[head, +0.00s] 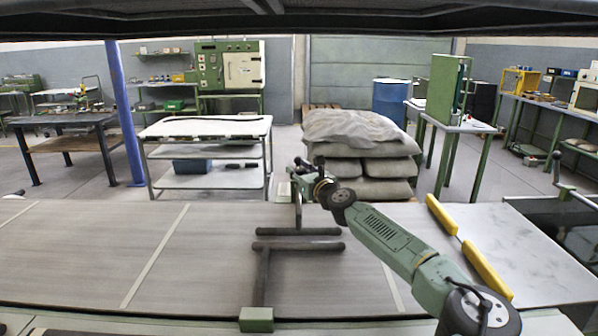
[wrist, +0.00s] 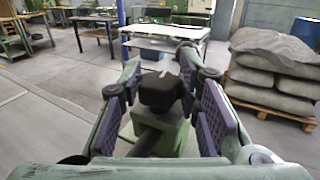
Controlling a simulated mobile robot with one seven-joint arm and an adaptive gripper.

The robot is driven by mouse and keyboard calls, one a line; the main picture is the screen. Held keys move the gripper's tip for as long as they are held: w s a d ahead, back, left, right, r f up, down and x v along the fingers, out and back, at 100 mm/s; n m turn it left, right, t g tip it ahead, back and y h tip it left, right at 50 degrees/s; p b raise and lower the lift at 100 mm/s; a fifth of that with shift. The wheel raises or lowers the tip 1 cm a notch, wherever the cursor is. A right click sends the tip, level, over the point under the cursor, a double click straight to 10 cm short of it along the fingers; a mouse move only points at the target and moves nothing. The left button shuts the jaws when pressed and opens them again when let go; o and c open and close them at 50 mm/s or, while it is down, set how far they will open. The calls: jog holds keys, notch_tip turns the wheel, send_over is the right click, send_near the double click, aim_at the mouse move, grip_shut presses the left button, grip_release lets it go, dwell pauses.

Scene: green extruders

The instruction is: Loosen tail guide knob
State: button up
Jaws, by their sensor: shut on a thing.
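The tail guide knob is a black, blocky knob (wrist: 160,92) on a green bracket (wrist: 172,138), in the middle of the wrist view. My gripper (wrist: 160,76) has its purple-padded fingers on both sides of the knob and is shut on it. In the head view my gripper (head: 304,180) is at the upper end of the guide, and the arm hides much of the knob there. The tail guide (head: 298,212) stands at the far edge of the grey table, with dark rollers (head: 300,245) and a dark bar running to a green block (head: 256,319) at the near edge.
The grey table (head: 90,255) is mostly bare. Two yellow bars (head: 486,272) lie on its right side. Beyond it stand stacked sacks (head: 365,150) on a pallet, a white-topped table (head: 205,127) and a blue post (head: 125,115). A dark beam crosses the top of the head view.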

jog(key=shift+r+n+g+y, duration=0.1)
jog(key=shift+n+g+y, duration=0.4)
jog(key=shift+y, duration=0.3)
jog(key=o, duration=1.2)
jog(key=shift+c, duration=0.2)
jog(key=v, duration=1.2)
